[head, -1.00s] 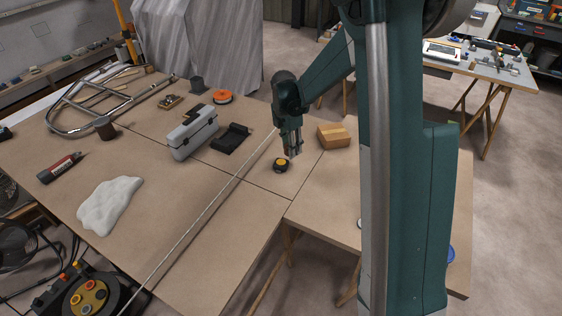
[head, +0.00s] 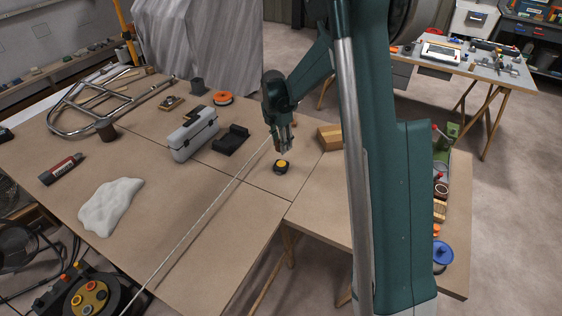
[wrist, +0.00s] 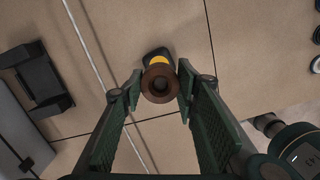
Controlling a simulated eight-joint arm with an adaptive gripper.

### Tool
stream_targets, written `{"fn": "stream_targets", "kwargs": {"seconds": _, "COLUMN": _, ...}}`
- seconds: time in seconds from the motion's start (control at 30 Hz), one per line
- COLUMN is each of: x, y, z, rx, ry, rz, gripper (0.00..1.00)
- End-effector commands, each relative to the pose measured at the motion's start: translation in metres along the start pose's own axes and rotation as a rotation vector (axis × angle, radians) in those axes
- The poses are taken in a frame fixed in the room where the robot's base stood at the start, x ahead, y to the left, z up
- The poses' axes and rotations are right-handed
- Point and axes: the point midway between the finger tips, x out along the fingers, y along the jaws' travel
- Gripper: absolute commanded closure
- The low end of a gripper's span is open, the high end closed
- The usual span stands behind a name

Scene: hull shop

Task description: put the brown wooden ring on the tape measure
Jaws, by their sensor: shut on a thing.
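In the head view the tape measure (head: 281,167) lies on the table close below my gripper (head: 282,151). The ring cannot be made out there. In the head view a small gap seems to separate the fingertips from the tape measure.
A grey toolbox (head: 194,133) and a black tray-like holder (head: 231,140) stand left of the gripper. A cardboard-coloured box (head: 330,137) is at right. A pale cord (head: 205,210) crosses the table (head: 230,225). The front middle is clear. Several small things line the right edge.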

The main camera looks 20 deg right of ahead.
Motion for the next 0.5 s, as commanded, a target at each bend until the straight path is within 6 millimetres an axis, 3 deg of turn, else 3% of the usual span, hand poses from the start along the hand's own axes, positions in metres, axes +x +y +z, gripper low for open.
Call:
{"fn": "stream_targets", "kwargs": {"seconds": 0.3, "x": 0.043, "y": 0.001, "z": -0.005, "rx": 0.000, "ry": 0.000, "rz": 0.000, "gripper": 0.81}}
{"fn": "stream_targets", "kwargs": {"seconds": 0.5, "x": 0.051, "y": 0.001, "z": -0.006, "rx": 0.000, "ry": 0.000, "rz": 0.000, "gripper": 0.81}}
